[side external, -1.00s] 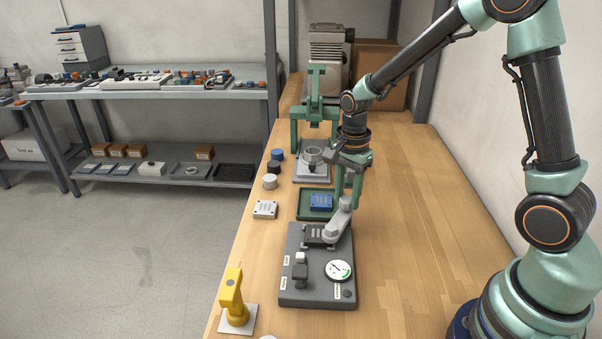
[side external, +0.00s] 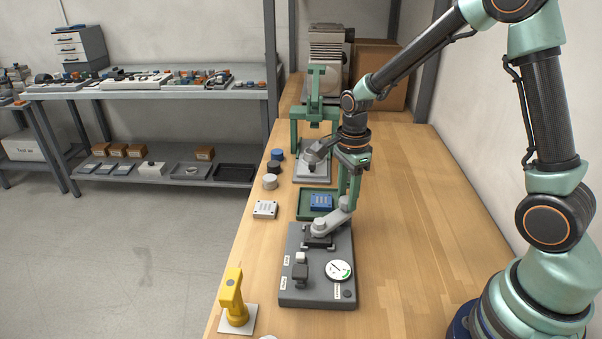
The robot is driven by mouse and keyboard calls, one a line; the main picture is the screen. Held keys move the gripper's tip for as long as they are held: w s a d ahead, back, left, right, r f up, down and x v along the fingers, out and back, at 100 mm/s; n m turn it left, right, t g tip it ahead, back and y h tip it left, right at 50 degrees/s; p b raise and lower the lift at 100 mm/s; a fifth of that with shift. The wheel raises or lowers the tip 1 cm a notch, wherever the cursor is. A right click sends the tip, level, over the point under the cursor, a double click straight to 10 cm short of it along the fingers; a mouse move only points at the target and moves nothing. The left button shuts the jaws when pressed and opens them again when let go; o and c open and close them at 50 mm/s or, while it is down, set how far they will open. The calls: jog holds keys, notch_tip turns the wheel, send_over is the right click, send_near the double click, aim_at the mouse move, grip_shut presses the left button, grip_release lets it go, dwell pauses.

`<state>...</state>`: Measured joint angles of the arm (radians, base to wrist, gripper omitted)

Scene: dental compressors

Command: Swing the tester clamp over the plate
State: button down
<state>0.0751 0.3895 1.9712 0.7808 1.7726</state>
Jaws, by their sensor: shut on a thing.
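The tester (side external: 317,292) is a dark grey block with a round dial (side external: 338,271), on the wooden bench. At its far end a small dark plate (side external: 318,243) is partly hidden under the clamp. The tester clamp (side external: 334,220) is a light grey arm. Its round end lies over the plate, and its other end rises at the right. My gripper (side external: 347,199) points down with its green fingers shut on the clamp's raised right end. I cannot tell whether the round end touches the plate.
Just beyond the tester, a blue block (side external: 321,202) sits in a green tray (side external: 306,214). A green press (side external: 316,100) stands behind. A light grey plate (side external: 265,209), several round pucks (side external: 270,182) and a yellow device (side external: 235,300) line the left edge. The bench's right side is clear.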

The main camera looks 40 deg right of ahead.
jog(key=shift+r, duration=0.1)
jog(key=shift+c, duration=2.3)
grip_release()
notch_tip(320, 180, up, 12)
jog(key=shift+r, duration=0.1)
jog(key=s+a+r+n+t, duration=0.1)
jog(key=s+n, duration=0.4)
jog(key=n, duration=0.5)
jog(key=s+a+r+n+t, duration=0.2)
jog(key=s+r+n+t, duration=0.1)
jog(key=n, duration=0.8)
jog(key=shift+s+r+t, duration=0.25)
jog(key=shift+s+t, duration=0.55)
jog(key=shift+s, duration=0.4)
